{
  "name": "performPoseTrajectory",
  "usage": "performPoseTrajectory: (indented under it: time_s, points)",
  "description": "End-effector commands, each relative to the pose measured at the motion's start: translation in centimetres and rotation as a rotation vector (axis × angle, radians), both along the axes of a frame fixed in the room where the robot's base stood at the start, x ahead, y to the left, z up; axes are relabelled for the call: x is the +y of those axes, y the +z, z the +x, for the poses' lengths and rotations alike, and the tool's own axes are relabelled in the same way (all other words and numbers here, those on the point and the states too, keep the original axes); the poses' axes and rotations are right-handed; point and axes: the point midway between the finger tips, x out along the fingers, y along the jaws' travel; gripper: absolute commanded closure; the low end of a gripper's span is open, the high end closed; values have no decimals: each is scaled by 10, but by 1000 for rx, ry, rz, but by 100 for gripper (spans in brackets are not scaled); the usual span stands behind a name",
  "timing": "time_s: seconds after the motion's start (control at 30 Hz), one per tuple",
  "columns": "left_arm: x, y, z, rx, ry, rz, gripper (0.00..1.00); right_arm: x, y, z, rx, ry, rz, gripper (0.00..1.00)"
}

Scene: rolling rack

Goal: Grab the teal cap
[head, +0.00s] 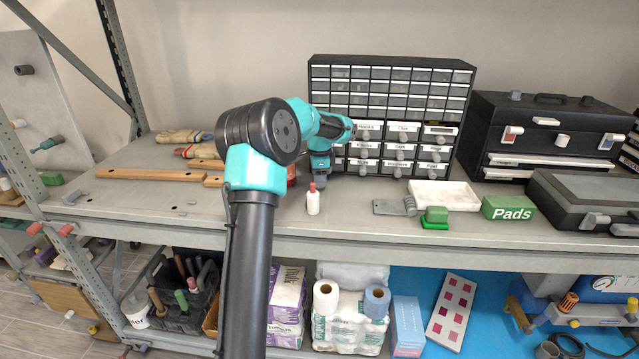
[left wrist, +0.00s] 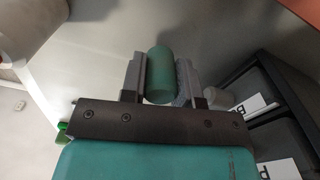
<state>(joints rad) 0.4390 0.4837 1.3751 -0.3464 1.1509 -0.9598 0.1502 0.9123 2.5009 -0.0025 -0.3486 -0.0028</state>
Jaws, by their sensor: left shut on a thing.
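The teal cap (left wrist: 160,75) is a rounded green-teal cylinder held between the two grey fingers of my left gripper (left wrist: 161,80) in the left wrist view. The fingers press on its sides. In the head view my left arm bends over the shelf, and my left gripper (head: 321,181) points down in front of the drawer cabinet. The cap cannot be made out clearly there. My right gripper is not in view.
A small white bottle with a red cap (head: 313,201) stands just in front of my left gripper. The drawer cabinet (head: 440,75) is close behind. A white tray (head: 447,196), a green block (head: 436,216) and a green Pads box (head: 508,208) lie to the right.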

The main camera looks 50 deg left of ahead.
Motion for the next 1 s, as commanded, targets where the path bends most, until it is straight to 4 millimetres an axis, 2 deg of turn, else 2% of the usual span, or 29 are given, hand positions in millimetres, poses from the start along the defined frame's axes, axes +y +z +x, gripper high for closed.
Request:
performPoseTrajectory:
  time_s: [0.3,0.43,0.6,1.0]
  points:
    - [0,58,0,-2,0,1,93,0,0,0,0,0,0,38]
    - [0,74,1,-1,0,0,93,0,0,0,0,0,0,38]
    - [0,82,0,1,0,0,93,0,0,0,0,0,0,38]
    - [0,82,0,1,0,0,93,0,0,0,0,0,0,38]
